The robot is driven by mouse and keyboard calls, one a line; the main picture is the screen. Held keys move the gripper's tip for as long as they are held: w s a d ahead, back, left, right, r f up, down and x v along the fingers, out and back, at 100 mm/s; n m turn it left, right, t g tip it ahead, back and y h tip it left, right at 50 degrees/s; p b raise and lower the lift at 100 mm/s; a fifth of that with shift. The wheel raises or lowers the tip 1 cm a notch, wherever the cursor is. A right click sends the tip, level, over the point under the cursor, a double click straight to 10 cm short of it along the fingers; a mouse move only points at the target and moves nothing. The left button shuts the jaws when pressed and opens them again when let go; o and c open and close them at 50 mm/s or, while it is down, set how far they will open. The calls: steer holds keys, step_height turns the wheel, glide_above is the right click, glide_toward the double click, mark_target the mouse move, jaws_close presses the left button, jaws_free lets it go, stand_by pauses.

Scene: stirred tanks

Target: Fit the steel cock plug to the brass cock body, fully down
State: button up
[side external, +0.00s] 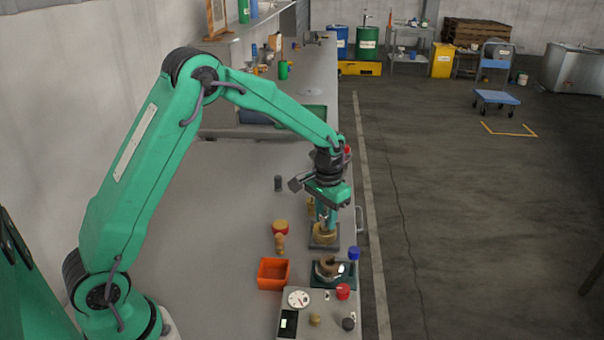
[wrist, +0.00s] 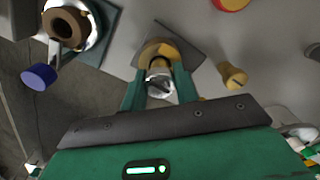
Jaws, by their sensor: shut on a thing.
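My gripper (wrist: 160,86) is shut on the steel cock plug (wrist: 159,88), whose shiny metal shows between the two green fingers in the wrist view. The brass cock body (wrist: 158,50) lies just beyond the fingertips on a dark square plate (wrist: 188,40). In the side view my gripper (side external: 325,218) points down over the brass body (side external: 323,236) on its plate (side external: 314,246). The fingers hide the plug there. I cannot tell how deep the plug sits in the body, or whether they touch.
A teal-based fixture (side external: 320,281) with a brass ring and a blue knob (side external: 354,253) stands nearer the camera. An orange bin (side external: 273,274), a small brass peg (side external: 280,244) and a red-topped piece (side external: 280,227) stand to the left. The bench farther left is clear.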

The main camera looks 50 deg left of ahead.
steer(key=shift+f, duration=0.7)
stand_by(0.7)
steer(key=o, duration=1.6)
steer(key=shift+c, duration=0.2)
steer(key=shift+r, duration=0.15)
steer(key=shift+r, duration=3.85)
steer(key=shift+r, duration=0.1)
